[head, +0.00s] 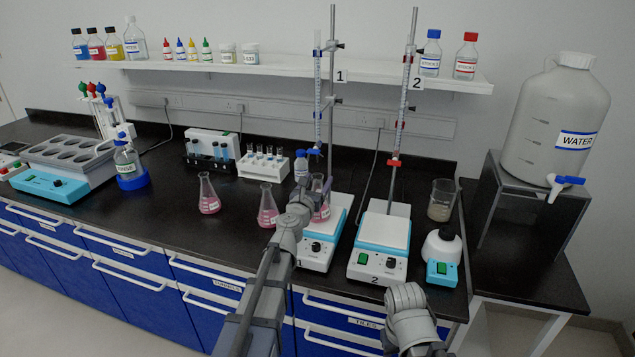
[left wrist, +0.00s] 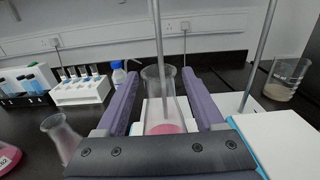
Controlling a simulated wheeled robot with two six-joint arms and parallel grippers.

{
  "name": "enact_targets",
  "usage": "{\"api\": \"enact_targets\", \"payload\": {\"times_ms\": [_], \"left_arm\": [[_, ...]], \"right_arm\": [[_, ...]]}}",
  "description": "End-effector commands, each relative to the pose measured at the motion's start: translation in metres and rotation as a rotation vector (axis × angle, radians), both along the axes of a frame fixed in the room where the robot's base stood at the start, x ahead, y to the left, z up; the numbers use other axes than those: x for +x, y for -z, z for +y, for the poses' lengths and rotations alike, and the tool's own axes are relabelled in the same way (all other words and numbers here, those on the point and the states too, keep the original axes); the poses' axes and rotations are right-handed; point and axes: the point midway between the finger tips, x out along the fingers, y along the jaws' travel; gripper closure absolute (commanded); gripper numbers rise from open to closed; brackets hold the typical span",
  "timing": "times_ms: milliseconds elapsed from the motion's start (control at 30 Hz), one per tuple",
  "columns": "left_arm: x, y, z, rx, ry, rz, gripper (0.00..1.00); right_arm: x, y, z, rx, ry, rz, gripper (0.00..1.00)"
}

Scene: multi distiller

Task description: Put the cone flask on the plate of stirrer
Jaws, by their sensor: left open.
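A cone flask with pink liquid (head: 321,211) stands at stirrer 1, over the left part of its white plate (head: 341,217), as far as I can see past my arm. My left gripper (head: 312,203) is at this flask. In the left wrist view its two purple fingers are open, one on each side of the flask (left wrist: 165,127), with gaps showing. Two more pink flasks stand on the bench to the left, one nearer (head: 268,208) and one farther (head: 208,196). My right gripper does not show, only part of my right arm.
Stirrer 2 (head: 382,235) stands to the right, with a beaker (head: 441,200) and a small white-and-blue device (head: 442,250) beyond. Burette stands 1 (head: 333,100) and 2 (head: 408,100) rise behind the stirrers. A tube rack (head: 264,163) is behind the flasks.

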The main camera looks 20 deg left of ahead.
Motion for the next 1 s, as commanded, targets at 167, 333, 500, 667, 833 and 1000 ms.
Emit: {"api": "enact_targets", "payload": {"times_ms": [167, 333, 500, 667, 833, 1000], "left_arm": [[0.0, -0.002, 0.0, 0.0, 0.0, 0.0, 0.3], [-0.01, -0.003, 0.0, 0.0, -0.001, 0.0, 0.3], [-0.037, -0.003, 0.001, 0.0, -0.001, 0.0, 0.3], [-0.071, -0.003, 0.002, 0.0, -0.001, 0.0, 0.3], [-0.105, -0.003, 0.003, 0.0, -0.001, 0.0, 0.3], [-0.12, -0.003, 0.004, 0.0, -0.001, 0.0, 0.3]], "right_arm": [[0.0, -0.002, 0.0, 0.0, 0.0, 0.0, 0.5], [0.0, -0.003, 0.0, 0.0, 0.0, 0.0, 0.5], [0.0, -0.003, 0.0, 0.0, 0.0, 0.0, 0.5], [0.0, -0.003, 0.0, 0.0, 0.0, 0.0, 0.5], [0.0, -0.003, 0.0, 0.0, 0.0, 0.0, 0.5], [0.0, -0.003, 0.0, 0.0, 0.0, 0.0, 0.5]]}}
